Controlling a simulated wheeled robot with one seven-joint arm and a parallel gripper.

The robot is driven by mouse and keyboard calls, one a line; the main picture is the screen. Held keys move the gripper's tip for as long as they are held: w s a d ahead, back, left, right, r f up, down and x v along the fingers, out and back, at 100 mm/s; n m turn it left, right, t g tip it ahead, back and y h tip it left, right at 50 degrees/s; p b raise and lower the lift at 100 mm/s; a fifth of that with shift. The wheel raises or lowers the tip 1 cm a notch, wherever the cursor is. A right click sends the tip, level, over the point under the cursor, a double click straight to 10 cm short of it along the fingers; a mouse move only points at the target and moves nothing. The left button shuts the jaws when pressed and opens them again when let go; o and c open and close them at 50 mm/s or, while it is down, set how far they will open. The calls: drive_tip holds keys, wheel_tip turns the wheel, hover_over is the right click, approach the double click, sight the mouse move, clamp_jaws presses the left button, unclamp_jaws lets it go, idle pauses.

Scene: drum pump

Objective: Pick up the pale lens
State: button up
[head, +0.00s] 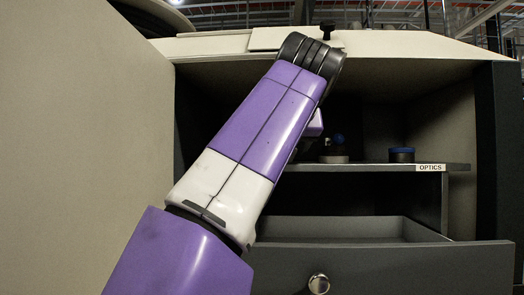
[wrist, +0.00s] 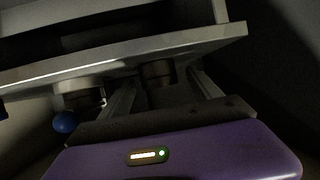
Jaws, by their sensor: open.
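In the head view a pale, low round piece (head: 334,159) sits on the shelf, with a small blue ball (head: 338,138) just above it. I cannot tell for sure that it is the pale lens. In the wrist view my gripper (wrist: 163,80) is open, its two fingers pointing in along the shelf. A dim, brownish round piece (wrist: 157,73) shows between the fingertips, not clasped; its colour is hard to tell in shadow. Another round piece (wrist: 82,96) and the blue ball (wrist: 64,122) are left of the fingers. In the head view my arm hides the gripper.
The shelf (head: 352,168) bears an OPTICS label (head: 430,168). Below, a grey drawer (head: 400,272) with a round knob (head: 318,283) stands open. Cabinet walls close in both sides.

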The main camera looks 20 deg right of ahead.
drive_tip(key=shift+w+d+f, duration=0.15)
drive_tip(key=shift+w+f, duration=0.15)
drive_tip(key=shift+w, duration=0.3)
drive_tip(key=c, duration=1.5)
drive_tip(key=shift+r, duration=0.2)
